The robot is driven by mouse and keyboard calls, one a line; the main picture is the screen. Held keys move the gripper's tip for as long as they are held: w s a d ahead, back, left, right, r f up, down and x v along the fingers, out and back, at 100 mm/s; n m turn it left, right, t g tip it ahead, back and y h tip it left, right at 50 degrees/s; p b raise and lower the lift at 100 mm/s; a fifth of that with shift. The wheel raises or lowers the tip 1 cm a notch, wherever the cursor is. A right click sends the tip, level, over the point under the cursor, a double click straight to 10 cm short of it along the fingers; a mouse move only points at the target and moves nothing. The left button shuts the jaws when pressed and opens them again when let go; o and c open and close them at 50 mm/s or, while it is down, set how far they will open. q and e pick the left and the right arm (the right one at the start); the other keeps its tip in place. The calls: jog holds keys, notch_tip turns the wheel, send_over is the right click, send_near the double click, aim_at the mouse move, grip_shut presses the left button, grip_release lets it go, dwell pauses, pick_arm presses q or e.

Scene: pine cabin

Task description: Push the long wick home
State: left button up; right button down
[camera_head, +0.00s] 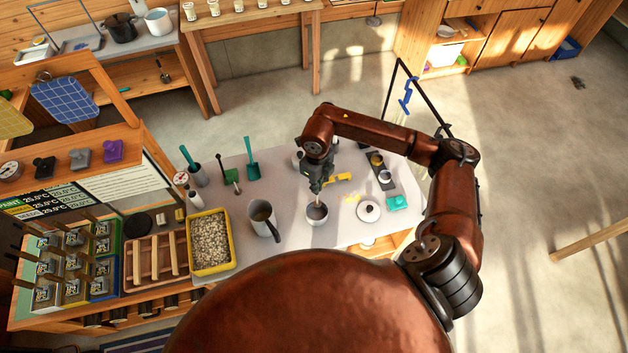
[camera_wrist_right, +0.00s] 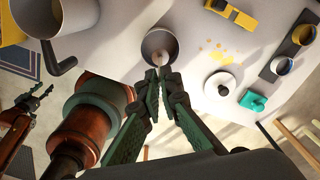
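A grey cup (camera_head: 317,213) stands on the pale worktop, and it also shows in the right wrist view (camera_wrist_right: 160,42). My right gripper (camera_head: 317,189) points down right above it. In the right wrist view the fingertips (camera_wrist_right: 158,73) come together on a thin pale wick (camera_wrist_right: 158,59) that reaches down into the cup. How deep its lower end sits is hidden. My left gripper (camera_wrist_right: 33,104) shows at the left of the right wrist view, away from the worktop, its fingers apart and empty. It is not seen in the head view.
A grey jug (camera_head: 263,219) stands left of the cup, beside a yellow tray of pellets (camera_head: 211,243). A white lid (camera_head: 369,211), a teal piece (camera_head: 397,203) and a dark strip holding small cups (camera_head: 382,171) lie to the right. Yellow spots mark the worktop near the cup.

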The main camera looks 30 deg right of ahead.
aim_at(316, 203)
jog(key=shift+f+b, duration=0.1)
jog(key=shift+b, duration=0.2)
notch_tip(316, 203, down, 3)
jog(key=b, duration=0.2)
jog(key=shift+b, duration=0.35)
jog(key=shift+f+b, duration=0.7)
jog(key=shift+f, duration=0.05)
jog(key=shift+r, duration=0.15)
pick_arm(q)
notch_tip(316, 203, down, 4)
jog(key=shift+s+f, duration=0.1)
jog(key=shift+f, duration=0.15)
jog(key=shift+s+f, duration=0.1)
jog(key=shift+f, duration=0.25)
jog(key=shift+f+b, duration=0.15)
jog(key=shift+b, duration=0.2)
